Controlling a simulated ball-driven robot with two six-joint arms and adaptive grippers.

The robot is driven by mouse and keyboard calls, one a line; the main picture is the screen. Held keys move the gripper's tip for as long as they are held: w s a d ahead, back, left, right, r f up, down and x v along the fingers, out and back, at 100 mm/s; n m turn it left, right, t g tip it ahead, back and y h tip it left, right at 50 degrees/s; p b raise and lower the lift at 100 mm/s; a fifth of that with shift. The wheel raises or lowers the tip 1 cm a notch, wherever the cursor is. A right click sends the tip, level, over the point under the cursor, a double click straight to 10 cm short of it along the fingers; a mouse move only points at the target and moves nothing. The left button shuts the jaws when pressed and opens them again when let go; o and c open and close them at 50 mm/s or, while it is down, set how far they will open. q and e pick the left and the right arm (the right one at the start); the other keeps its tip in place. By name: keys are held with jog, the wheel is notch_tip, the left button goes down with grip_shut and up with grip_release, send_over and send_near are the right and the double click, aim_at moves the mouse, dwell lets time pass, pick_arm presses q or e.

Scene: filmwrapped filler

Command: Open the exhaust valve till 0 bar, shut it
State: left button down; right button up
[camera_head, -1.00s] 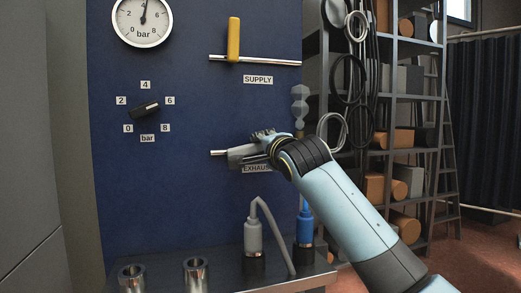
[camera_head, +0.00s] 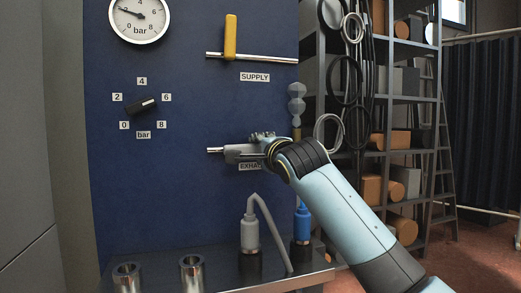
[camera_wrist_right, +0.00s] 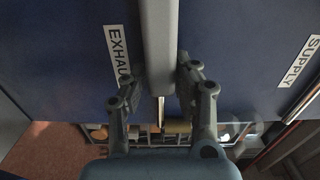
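The grey exhaust valve handle (camera_head: 238,152) lies about level, along its short pipe (camera_head: 214,150) on the blue panel. My right gripper (camera_head: 262,146) is at the handle's right part and partly covers the EXHAUST label (camera_head: 249,166). My left gripper is not in view.
The yellow supply handle (camera_head: 230,36) stands upright across its pipe. A black dial (camera_head: 140,105) sits at left. Below are a grey plug (camera_head: 249,232), a blue plug (camera_head: 302,222) and two metal sockets (camera_head: 191,272). A shelf rack stands at right.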

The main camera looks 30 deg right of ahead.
jog(key=o, duration=0.3)
jog(key=v, duration=1.2)
